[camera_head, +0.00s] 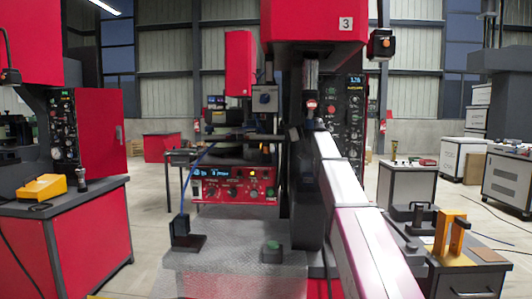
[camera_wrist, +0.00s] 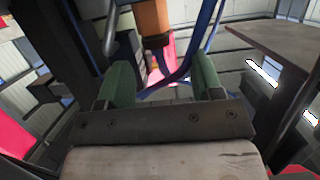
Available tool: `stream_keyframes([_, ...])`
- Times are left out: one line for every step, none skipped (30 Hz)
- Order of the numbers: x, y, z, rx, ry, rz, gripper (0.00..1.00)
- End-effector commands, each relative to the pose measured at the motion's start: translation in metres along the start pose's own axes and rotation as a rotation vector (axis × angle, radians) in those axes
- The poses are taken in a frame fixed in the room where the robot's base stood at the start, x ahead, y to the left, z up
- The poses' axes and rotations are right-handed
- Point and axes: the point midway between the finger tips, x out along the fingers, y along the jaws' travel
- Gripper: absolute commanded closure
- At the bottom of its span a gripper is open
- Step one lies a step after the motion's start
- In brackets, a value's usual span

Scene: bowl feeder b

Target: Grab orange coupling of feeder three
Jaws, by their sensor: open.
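Feeder three is the red machine with the sign "3" (camera_head: 346,23), straight ahead in the head view. In the wrist view an orange cylindrical part (camera_wrist: 152,17), which looks like the coupling, shows at the top centre. My gripper (camera_wrist: 160,72) has two green fingers, wide apart with nothing between them. The orange part appears beyond the fingertips, between their lines and apart from both. A blue hose (camera_wrist: 208,35) runs just right of it and curves behind the fingers. In the head view my arm reaches up to the machine; I cannot make out the coupling there.
A red control box (camera_head: 235,185) sits low on the feeder, above a grey patterned plate (camera_head: 225,270). A dark panel (camera_wrist: 280,40) juts in at the wrist view's right. A bench with an orange bracket (camera_head: 450,232) stands right; another red machine (camera_head: 100,120) stands left.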

Motion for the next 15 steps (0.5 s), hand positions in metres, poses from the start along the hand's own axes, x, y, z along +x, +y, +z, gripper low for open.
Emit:
stream_keyframes([0.006,0.0,0.0,0.0,0.0,-0.001,0.4])
stream_keyframes([0.009,0.0,0.0,0.0,-0.001,-0.001,0.4])
stream_keyframes([0.012,0.0,0.0,0.0,-0.001,-0.001,0.4])
stream_keyframes([0.013,0.0,0.0,0.0,-0.001,-0.001,0.4])
stream_keyframes([0.014,0.0,0.001,0.0,-0.001,-0.001,0.4])
stream_keyframes([0.016,0.0,0.001,0.0,-0.001,-0.001,0.4])
stream_keyframes([0.018,0.001,0.001,0.0,-0.001,-0.001,0.4])
stream_keyframes([0.021,0.001,0.002,0.0,-0.001,-0.001,0.4])
stream_keyframes([0.025,0.001,0.002,0.0,-0.001,-0.001,0.4])
stream_keyframes([0.029,0.002,0.003,0.0,-0.001,0.0,0.4])
stream_keyframes([0.033,0.002,0.003,0.0,-0.001,0.0,0.4])
stream_keyframes([0.038,0.003,0.004,0.0,-0.001,-0.001,0.4])
stream_keyframes([0.043,0.003,0.004,0.0,-0.001,-0.002,0.4])
stream_keyframes([0.048,0.003,0.004,-0.001,-0.001,-0.002,0.4])
stream_keyframes([0.053,0.003,0.004,-0.001,-0.001,-0.002,0.4])
